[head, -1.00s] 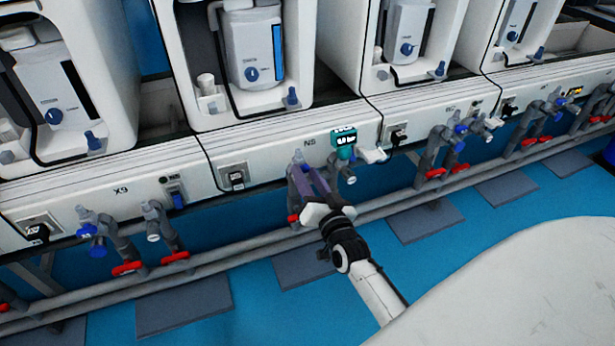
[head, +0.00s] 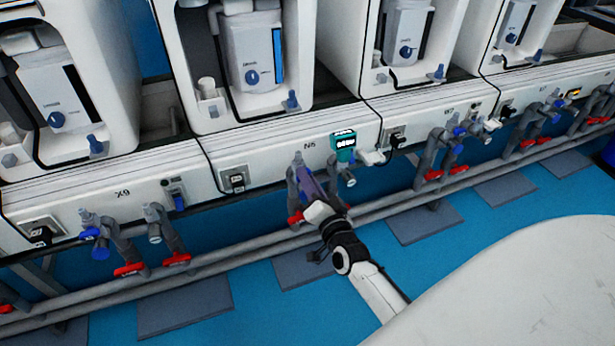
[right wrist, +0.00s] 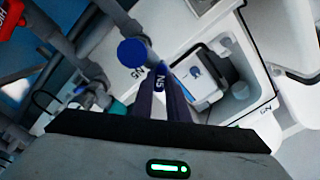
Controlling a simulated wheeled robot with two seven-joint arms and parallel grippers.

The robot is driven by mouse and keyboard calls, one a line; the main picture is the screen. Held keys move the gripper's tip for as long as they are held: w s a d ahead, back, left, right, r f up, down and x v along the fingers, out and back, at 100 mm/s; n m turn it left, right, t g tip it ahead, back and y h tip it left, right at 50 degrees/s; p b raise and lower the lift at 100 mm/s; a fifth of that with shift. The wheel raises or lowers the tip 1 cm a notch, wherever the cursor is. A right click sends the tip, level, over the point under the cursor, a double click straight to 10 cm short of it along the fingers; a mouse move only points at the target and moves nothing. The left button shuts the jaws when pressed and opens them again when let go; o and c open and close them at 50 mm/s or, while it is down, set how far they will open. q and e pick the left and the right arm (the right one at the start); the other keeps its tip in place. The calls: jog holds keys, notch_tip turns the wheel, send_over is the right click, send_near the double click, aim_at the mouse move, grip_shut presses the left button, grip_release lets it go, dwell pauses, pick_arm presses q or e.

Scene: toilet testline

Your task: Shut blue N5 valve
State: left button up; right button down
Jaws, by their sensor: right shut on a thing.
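The N5 valve (head: 297,165) is on a grey pipe under the white panel marked N5. My right gripper (head: 306,182), with purple fingers, reaches it from the front. Most of that handle is hidden by the fingers. A round blue cap (right wrist: 133,52) shows just left of the fingertips. My left gripper is not in view.
A second valve pipe (head: 347,174) stands just right of the gripper, below a teal display box (head: 343,143). Red handles (head: 296,218) sit lower on the pipes. Valves marked X9 (head: 97,232) are at left. A long grey pipe (head: 225,258) runs below.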

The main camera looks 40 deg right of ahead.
jog(key=m, duration=0.2)
jog(key=shift+f+m, duration=0.1)
jog(key=shift+m, duration=0.3)
jog(key=m, duration=0.3)
jog(key=shift+f, duration=0.1)
jog(key=shift+m, duration=1)
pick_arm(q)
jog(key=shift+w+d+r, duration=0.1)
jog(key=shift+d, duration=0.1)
pick_arm(e)
jog(key=shift+m, duration=0.3)
jog(key=c, duration=1.7)
grip_release()
pick_arm(q)
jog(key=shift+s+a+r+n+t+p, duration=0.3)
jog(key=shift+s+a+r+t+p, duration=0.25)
jog(key=shift+p, duration=0.4)
pick_arm(e)
jog(key=v, duration=1)
jog(key=shift+s+d, duration=0.1)
jog(key=shift+s, duration=0.15)
